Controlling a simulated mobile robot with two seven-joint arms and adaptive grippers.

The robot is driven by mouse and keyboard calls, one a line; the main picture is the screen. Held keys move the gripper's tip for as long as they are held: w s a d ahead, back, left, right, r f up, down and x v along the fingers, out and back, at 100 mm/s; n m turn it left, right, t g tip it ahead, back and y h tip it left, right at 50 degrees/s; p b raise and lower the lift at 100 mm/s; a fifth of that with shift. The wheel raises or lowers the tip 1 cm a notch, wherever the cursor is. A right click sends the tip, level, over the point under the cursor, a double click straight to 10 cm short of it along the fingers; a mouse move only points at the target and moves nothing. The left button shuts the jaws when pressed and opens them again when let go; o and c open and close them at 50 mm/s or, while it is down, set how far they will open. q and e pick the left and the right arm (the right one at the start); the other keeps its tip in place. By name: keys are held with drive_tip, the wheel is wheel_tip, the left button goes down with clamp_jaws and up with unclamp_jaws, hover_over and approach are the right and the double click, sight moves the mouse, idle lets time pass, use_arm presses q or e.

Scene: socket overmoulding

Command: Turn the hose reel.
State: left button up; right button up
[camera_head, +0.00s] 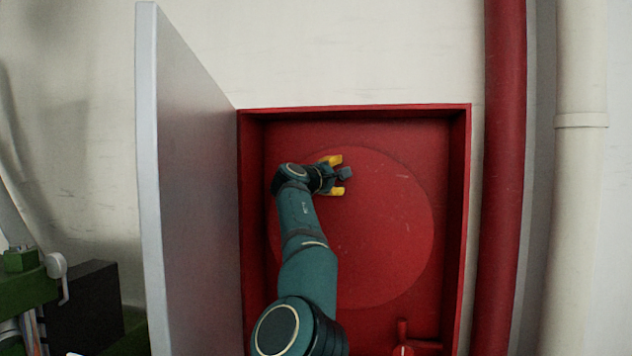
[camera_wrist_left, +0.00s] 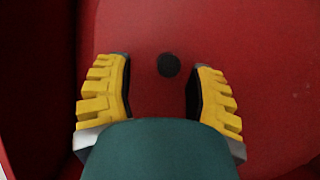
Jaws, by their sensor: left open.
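The hose reel (camera_head: 390,235) is a large round red disc inside an open red wall cabinet (camera_head: 455,200). A small dark knob (camera_head: 345,173) sits near the reel's upper left edge. In the left wrist view the knob (camera_wrist_left: 168,65) shows as a dark round spot between the fingertips. My left gripper (camera_head: 338,176), with yellow fingers, reaches in front of the reel at the knob. Its fingers are open, with a gap on both sides of the knob in the left wrist view (camera_wrist_left: 160,64). My arm hides the reel's lower left part. My right gripper is not in view.
The grey cabinet door (camera_head: 190,180) stands open on the left, close to my arm. A red valve (camera_head: 403,345) is at the cabinet's lower right. A red pipe (camera_head: 500,180) and a pale pipe (camera_head: 580,180) run upright on the right. Green equipment (camera_head: 30,290) stands far left.

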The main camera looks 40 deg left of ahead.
use_arm(q)
drive_tip(key=s+d, duration=0.1)
drive_tip(key=s, duration=0.9)
drive_tip(key=shift+d+f, duration=0.3)
drive_tip(key=shift+d, duration=0.1)
